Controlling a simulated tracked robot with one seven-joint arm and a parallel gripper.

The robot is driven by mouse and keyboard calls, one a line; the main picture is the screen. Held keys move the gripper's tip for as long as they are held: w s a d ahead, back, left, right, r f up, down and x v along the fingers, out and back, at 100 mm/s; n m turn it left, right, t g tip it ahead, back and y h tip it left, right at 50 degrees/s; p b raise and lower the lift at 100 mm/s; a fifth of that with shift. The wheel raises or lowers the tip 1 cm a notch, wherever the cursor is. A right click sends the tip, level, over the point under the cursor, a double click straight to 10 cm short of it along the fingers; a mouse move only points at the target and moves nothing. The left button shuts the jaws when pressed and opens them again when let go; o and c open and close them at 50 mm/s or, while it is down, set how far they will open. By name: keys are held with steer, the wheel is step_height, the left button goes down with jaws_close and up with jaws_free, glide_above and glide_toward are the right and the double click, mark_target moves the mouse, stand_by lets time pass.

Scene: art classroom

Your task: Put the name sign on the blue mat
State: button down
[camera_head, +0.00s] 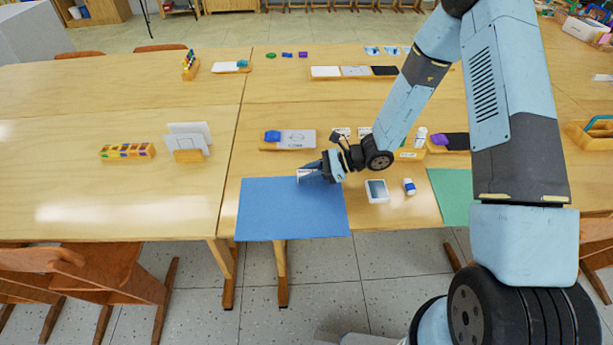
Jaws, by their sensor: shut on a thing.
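The blue mat (292,210) lies flat at the front edge of the middle table. My gripper (304,173) reaches in from the right over the mat's far right part. It is shut on a small whitish piece that seems to be the name sign (302,172). My fingers hide most of the sign, so its face cannot be read. I cannot tell whether the sign touches the mat.
A green mat (452,195) lies further right. A wooden tray with a blue item (272,136) is behind my gripper. A card holder (188,143) stands left. The blue mat's front is bare.

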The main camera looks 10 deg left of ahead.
steer(key=shift+f, duration=0.45)
steer(key=shift+f, duration=0.1)
steer(key=c, duration=0.8)
jaws_free()
steer(key=shift+c, duration=0.2)
steer(key=v, duration=1.2)
